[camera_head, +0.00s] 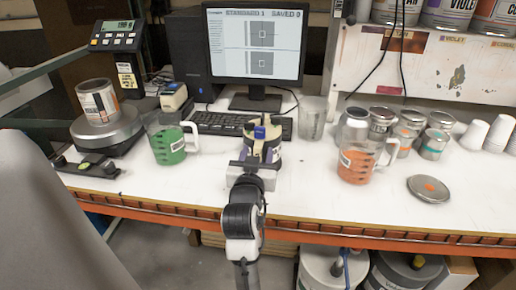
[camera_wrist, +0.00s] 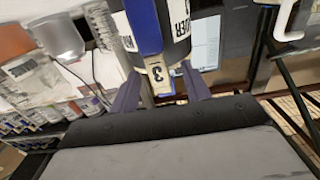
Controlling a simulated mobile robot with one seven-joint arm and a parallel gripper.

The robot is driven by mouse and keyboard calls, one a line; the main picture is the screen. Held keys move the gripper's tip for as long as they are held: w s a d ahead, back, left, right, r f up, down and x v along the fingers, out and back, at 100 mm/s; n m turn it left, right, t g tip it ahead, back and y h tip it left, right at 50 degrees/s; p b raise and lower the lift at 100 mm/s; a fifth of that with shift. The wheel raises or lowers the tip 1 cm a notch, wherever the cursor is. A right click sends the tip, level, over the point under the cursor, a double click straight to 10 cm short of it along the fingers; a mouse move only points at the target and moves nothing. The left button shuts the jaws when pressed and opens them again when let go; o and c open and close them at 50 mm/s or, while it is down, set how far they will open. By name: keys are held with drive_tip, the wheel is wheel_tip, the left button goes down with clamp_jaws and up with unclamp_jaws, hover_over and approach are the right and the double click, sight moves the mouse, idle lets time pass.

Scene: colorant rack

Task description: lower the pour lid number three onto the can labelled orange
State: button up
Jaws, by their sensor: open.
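Only part of that can's word shows, ending in "VER". My gripper (camera_wrist: 161,90) is open, with one finger on each side of the lid's tagged part; whether they touch it I cannot tell. Several small cans stand at the right, one with an orange band (camera_head: 411,118). I cannot read which can is labelled orange.
A green jug (camera_head: 167,145) stands left of my gripper, an orange-filled jug (camera_head: 357,165) right. A flat lid with an orange mark (camera_head: 429,188) lies at the front right. A can (camera_head: 98,101) sits on the scale. Keyboard (camera_head: 235,123) and monitor (camera_head: 255,48) are behind.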

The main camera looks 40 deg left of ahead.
sight(262, 141)
drive_tip(key=shift+x, duration=0.9)
clamp_jaws()
drive_tip(key=shift+r, duration=0.1)
drive_tip(key=shift+r+p, duration=0.4)
drive_tip(key=shift+p, duration=0.15)
drive_tip(key=shift+r, duration=0.1)
